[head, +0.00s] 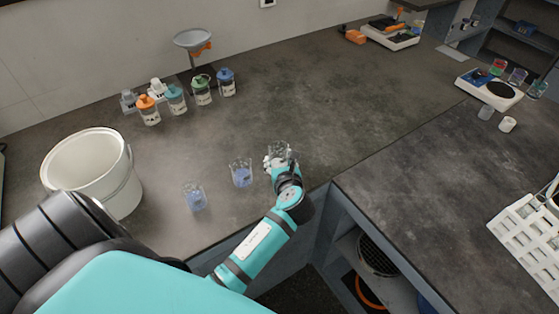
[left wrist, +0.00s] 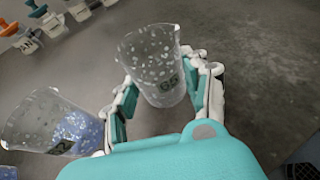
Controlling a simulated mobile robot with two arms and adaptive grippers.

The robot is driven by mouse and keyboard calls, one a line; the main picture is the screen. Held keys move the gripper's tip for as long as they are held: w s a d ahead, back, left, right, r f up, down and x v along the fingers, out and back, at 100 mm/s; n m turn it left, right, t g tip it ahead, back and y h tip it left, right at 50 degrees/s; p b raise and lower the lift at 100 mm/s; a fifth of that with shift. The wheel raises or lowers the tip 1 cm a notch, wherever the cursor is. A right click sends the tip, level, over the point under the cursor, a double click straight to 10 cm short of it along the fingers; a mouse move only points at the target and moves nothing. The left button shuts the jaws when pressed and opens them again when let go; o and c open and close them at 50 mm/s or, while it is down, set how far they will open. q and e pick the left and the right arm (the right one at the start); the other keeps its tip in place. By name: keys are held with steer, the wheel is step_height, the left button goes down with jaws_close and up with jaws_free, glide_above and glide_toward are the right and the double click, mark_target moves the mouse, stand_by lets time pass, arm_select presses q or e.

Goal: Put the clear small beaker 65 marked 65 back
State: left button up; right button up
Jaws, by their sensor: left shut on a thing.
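The clear small beaker 65 (left wrist: 152,60) is in the left wrist view, with a dark label reading 65 and pale specks on its glass. My left gripper (left wrist: 162,98) is shut around it, one finger on each side. In the head view the beaker (head: 279,149) shows small at the tip of my left gripper (head: 278,161), over the counter near its front edge. I cannot tell whether its base touches the counter. My right gripper is not in view.
Two beakers with blue contents (head: 241,173) (head: 195,197) stand left of my gripper. A white bucket (head: 128,182) is at the left. Several capped bottles (head: 202,91) and a funnel (head: 193,39) stand behind. Two balances (head: 391,36) (head: 481,88) and a white rack (head: 525,235) are right. The counter's middle is clear.

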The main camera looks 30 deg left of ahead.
arm_select(q)
steer(key=o, duration=1.3)
steer(key=shift+s+d+r, duration=0.15)
steer(key=shift+d+r, duration=0.05)
steer(key=v, duration=1.1)
steer(key=shift+s+d, duration=0.15)
steer(key=shift+s, duration=0.1)
